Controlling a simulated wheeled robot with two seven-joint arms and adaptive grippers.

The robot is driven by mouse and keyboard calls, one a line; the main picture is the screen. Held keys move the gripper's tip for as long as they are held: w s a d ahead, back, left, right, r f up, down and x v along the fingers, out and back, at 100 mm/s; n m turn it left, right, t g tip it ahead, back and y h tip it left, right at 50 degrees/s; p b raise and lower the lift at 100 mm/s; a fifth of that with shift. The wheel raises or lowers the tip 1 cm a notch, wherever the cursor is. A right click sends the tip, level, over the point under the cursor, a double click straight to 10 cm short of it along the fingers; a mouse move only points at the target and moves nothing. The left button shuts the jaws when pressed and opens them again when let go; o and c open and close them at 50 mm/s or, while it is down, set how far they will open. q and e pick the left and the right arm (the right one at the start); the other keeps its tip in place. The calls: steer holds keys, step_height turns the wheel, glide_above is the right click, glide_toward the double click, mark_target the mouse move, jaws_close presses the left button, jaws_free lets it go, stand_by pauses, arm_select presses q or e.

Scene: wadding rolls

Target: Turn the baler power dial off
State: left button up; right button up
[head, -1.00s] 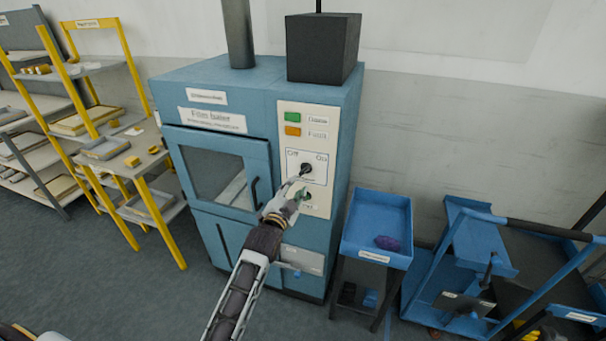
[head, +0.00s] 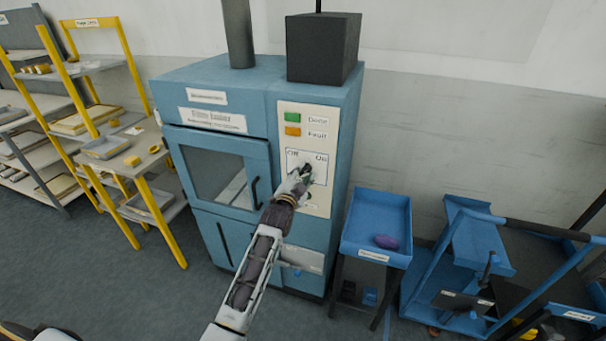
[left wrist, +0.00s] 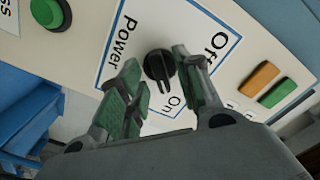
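The blue film baler (head: 232,245) stands against the wall with a pale control panel (head: 317,195). Its black power dial (left wrist: 158,66) sits in a blue-outlined box marked Off, On and Power. The dial's narrow end appears to lie towards On in the left wrist view. My left gripper (head: 302,173) is at the dial and hides most of it in the head view. In the left wrist view the left gripper (left wrist: 160,84) is open, one finger on each side of the dial, with gaps visible. My right gripper is not in view.
Green (head: 292,117) and orange (head: 292,131) indicators sit above the dial. A green button (left wrist: 47,12) lies beyond the Power label. A blue tray stand (head: 362,228) with a purple item (head: 387,242) and a blue cart (head: 430,290) stand right; yellow-framed shelves (head: 135,70) stand left.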

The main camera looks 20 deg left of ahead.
arm_select(q)
steer(key=shift+w, duration=0.35)
steer(key=c, duration=0.7)
jaws_close()
